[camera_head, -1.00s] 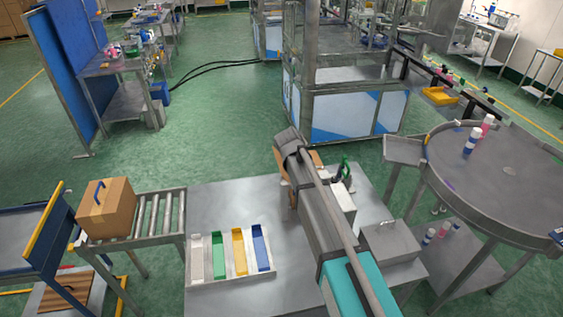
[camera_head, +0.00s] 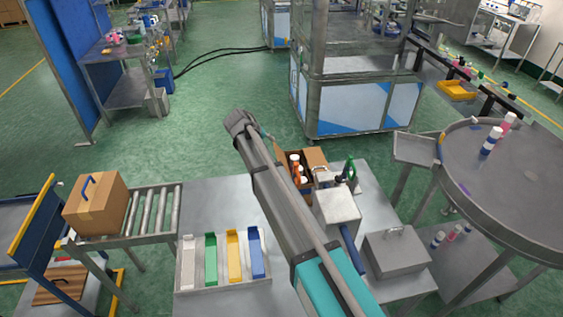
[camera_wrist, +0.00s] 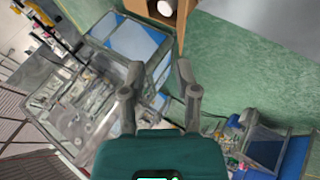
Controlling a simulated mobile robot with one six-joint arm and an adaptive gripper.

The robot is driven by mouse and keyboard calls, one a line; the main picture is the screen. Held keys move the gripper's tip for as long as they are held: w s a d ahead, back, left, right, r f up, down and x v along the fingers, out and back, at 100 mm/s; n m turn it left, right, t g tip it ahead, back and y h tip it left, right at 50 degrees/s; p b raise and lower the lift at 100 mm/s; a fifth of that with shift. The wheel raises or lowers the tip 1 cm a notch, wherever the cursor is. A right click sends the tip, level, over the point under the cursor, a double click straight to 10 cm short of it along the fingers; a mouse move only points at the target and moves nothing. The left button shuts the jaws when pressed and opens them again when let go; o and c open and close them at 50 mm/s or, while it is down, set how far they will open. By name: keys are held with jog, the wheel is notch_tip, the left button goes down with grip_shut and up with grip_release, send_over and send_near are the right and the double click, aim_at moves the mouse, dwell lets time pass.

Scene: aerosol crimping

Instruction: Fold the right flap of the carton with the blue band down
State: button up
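An open brown carton (camera_head: 314,156) stands on the steel table, partly hidden by my arm; white-topped orange containers show inside. A flap stands up at its right side. I see no blue band on its visible part. A carton edge (camera_wrist: 135,6) with a round white top inside shows at the top of the wrist view. My gripper (camera_wrist: 160,70) has its two fingers apart with nothing between them, below that carton in the picture. In the head view the gripper is hidden. A closed carton (camera_head: 98,208) with a blue strip on top sits on the roller conveyor at left.
A tray with white, green, yellow and blue bins (camera_head: 225,258) lies left of my arm. A grey metal box (camera_head: 338,208), a green-handled tool (camera_head: 349,170) and another metal box (camera_head: 397,262) stand right of it. A round table (camera_head: 490,200) holds bottles at far right.

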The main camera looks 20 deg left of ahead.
notch_tip(320, 180, down, 6)
jog(key=a+b, duration=0.1)
jog(key=b, duration=0.5)
jog(key=shift+w+a, duration=0.3)
jog(key=shift+w, duration=0.05)
jog(key=shift+f, duration=0.1)
jog(key=b+x, duration=1)
jog(key=x, duration=0.3)
jog(key=shift+w+d+f, duration=0.1)
jog(key=shift+w+f, duration=0.15)
jog(key=shift+w, duration=0.05)
dwell(0.3)
grip_shut()
